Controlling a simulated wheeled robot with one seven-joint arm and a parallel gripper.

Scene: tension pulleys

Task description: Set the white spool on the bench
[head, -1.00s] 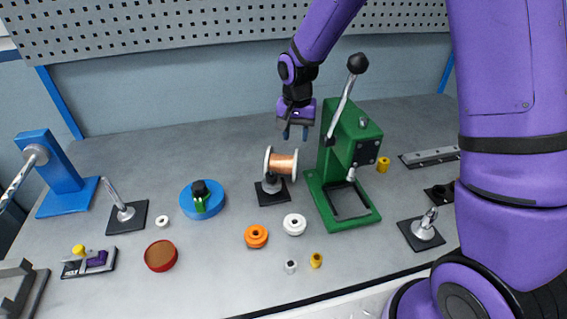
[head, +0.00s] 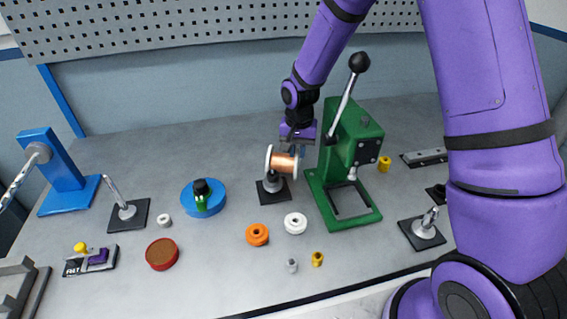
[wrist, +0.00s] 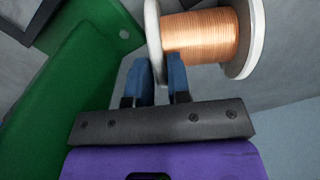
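The white spool (head: 285,162) has white flanges and copper wire wound between them. It is at the small stand (head: 273,188) on a black base; I cannot tell whether it rests on it. My gripper (head: 297,151) is at the spool's right end in the head view. In the wrist view the spool (wrist: 205,37) is just past the fingertips. The blue fingers of my gripper (wrist: 161,75) are a small gap apart, at the near white flange, which seems to run between them. Whether they press on it is unclear.
A green lever press (head: 347,165) stands close to the right of my gripper. An orange pulley (head: 257,235) and a white pulley (head: 295,223) lie in front. A blue disc (head: 203,198) is to the left.

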